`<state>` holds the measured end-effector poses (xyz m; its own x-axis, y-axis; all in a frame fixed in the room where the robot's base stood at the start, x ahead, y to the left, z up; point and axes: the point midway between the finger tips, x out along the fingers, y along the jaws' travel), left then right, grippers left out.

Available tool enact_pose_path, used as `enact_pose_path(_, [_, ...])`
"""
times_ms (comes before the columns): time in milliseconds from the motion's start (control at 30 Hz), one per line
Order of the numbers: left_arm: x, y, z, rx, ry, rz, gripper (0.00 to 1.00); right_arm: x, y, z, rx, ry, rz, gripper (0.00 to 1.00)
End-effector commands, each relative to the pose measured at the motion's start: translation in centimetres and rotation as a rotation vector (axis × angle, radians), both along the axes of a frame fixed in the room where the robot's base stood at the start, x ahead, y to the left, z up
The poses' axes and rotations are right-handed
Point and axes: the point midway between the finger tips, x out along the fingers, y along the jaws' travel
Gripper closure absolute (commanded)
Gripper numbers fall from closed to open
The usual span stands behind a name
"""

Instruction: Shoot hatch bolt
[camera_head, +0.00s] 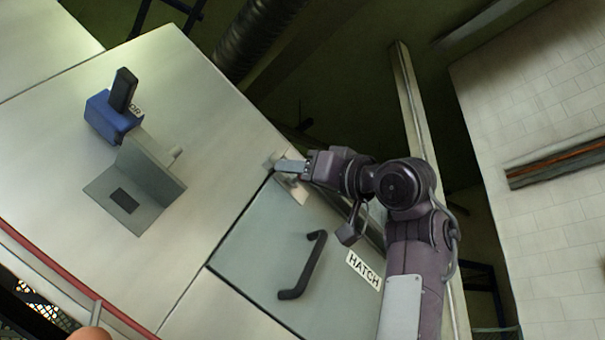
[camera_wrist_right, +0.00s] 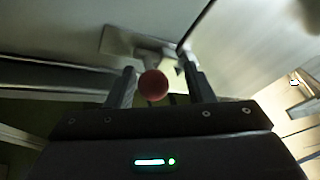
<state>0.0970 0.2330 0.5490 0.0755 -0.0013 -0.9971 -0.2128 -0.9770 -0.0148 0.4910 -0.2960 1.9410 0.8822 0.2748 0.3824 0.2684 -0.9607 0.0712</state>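The hatch (camera_head: 285,250) is a grey-green panel set in a pale cabinet, with a dark bar handle (camera_head: 302,265) and a "HATCH" label (camera_head: 363,270). My right gripper (camera_head: 287,166) is at the hatch's upper corner, where the small bolt fitting (camera_head: 298,190) is partly hidden by it. In the right wrist view a round red knob (camera_wrist_right: 153,85) lies between the two spread fingers of this gripper (camera_wrist_right: 158,72), with a gap visible on each side. A pale mounting plate (camera_wrist_right: 120,42) shows behind the knob. The bolt's exact position is hard to tell. My left gripper is out of view.
A blue block with a black upright part (camera_head: 115,112) and a grey angled bracket (camera_head: 150,170) stand out from the cabinet face left of the hatch. A red edge strip (camera_head: 60,275) runs along the lower left. An orange ball (camera_head: 90,334) shows at the bottom edge.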

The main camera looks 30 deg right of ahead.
Motion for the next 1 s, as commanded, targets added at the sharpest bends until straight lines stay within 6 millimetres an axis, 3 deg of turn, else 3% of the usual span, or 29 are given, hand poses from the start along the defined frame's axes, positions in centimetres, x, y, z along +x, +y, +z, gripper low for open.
enact_pose_path(267, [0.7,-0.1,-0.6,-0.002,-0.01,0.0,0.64,-0.5,-0.2,-0.5,0.0,0.0,-0.001,0.52])
enact_pose_path(700, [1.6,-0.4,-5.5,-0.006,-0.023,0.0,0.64,-6.1,-1.7,-3.0,0.0,-0.002,0.0,0.52])
enact_pose_path(1000, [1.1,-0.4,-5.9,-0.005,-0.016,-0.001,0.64,-6.9,-2.0,-3.0,-0.002,0.001,0.0,0.52])
